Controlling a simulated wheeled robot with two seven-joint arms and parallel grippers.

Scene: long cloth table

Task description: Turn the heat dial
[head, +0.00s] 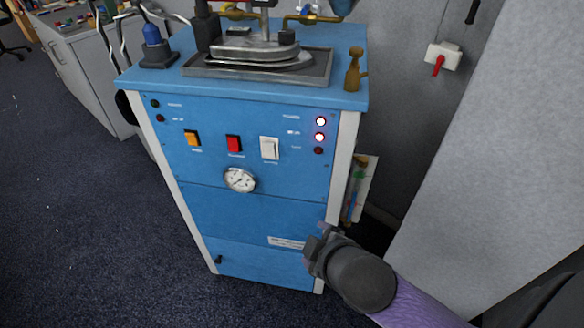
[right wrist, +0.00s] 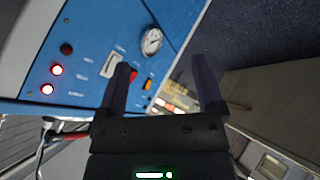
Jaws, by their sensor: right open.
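A round white dial (head: 240,180) with a dark pointer sits at the middle of the blue machine's front panel (head: 262,213). It also shows in the right wrist view, as a white dial (right wrist: 152,41) above and beyond the fingertips. I cannot tell whether this is the heat dial. My right gripper (head: 318,245) is at the lower right of the panel in the head view, below and right of the dial. In the right wrist view the right gripper (right wrist: 160,68) is open with nothing between its fingers. My left gripper is not in view.
An orange switch (head: 192,139), a red switch (head: 233,144) and a white switch (head: 269,148) sit above the dial. Lit red lamps (head: 320,121) are at upper right. A metal press (head: 258,50) stands on top.

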